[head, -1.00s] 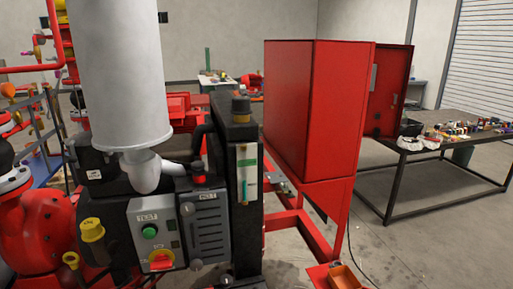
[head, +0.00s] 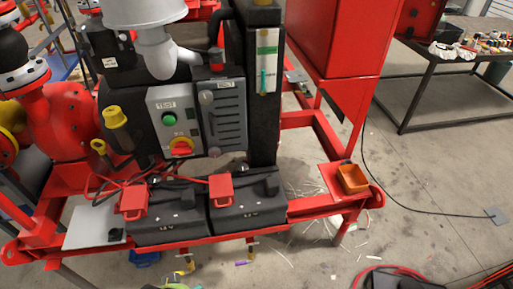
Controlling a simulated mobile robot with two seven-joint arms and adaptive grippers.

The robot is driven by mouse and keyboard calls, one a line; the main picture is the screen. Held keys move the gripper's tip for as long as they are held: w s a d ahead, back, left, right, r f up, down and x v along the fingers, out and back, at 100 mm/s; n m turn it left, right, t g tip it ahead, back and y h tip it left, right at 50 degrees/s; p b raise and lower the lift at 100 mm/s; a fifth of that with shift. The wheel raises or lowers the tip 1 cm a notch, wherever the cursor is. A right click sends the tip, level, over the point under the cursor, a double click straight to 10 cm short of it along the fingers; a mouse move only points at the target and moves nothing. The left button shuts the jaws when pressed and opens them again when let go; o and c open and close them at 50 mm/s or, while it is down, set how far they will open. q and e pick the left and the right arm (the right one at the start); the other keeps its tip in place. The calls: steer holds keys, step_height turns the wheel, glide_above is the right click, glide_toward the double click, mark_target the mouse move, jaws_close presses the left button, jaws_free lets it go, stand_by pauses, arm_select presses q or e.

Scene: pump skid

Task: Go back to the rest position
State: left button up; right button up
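Neither of my grippers shows in the head view. The pump skid's red frame (head: 225,233) fills the middle, with a grey control box (head: 173,122) that has a green button (head: 169,119) and a red rotary switch on a yellow plate (head: 181,146). A grey louvred unit (head: 226,115) is mounted beside it. Two black batteries stand side by side on the frame, the left one (head: 165,222) and the right one (head: 246,203), each with a red cover on top, the left cover (head: 133,201) and the right cover (head: 221,187).
An orange tray (head: 352,179) sits on the frame's right corner. A red cabinet (head: 335,45) rises behind it. A dark table (head: 455,68) with small items stands at the back right. Scraps litter the floor near the frame.

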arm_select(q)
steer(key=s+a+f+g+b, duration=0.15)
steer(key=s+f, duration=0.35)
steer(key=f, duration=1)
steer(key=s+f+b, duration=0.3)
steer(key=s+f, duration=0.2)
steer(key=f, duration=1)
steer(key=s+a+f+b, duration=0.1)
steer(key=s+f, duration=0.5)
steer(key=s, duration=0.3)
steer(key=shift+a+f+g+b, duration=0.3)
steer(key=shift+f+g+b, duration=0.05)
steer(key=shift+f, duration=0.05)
